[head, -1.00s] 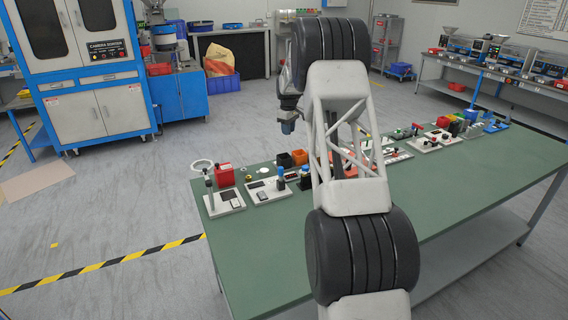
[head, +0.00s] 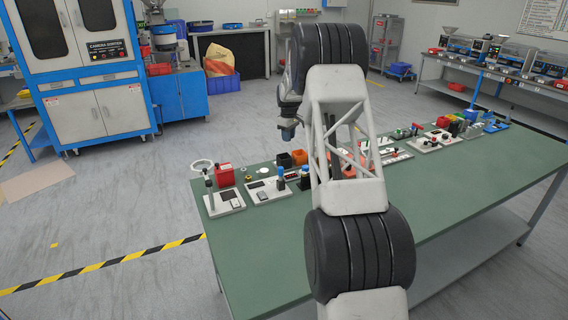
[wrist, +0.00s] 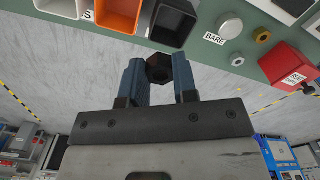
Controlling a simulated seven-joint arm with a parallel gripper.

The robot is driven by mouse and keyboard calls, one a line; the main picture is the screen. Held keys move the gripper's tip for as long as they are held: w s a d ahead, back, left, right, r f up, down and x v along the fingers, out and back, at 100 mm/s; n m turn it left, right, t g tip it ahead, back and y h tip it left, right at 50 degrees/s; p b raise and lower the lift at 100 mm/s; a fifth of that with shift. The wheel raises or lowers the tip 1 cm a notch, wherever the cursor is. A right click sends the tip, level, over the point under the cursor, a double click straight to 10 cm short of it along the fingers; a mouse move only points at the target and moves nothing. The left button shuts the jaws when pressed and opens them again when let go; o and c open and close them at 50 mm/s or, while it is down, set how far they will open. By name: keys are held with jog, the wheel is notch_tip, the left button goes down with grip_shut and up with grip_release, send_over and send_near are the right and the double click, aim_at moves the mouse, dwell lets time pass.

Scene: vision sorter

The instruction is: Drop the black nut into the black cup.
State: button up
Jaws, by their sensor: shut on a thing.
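My gripper (wrist: 160,75) shows in the wrist view with its two blue fingers shut on the dark nut (wrist: 159,65) at the fingertips. The black cup (wrist: 172,22) is at the top of the wrist view, just beyond the nut in the picture; the nut does not look to be inside it. In the head view my gripper (head: 288,135) is above the far edge of the green table, and the black cup (head: 284,159) stands below it. The nut is too small to make out in the head view.
The orange cup (wrist: 118,14) stands left of the black cup in the wrist view, with a white cup (wrist: 62,7) beyond it. The near part of the green table (head: 270,250) is clear.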

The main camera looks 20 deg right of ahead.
jog(key=shift+f, duration=1.3)
jog(key=o, duration=1)
jog(key=shift+r, duration=0.15)
notch_tip(320, 180, up, 8)
jog(key=shift+f, duration=0.25)
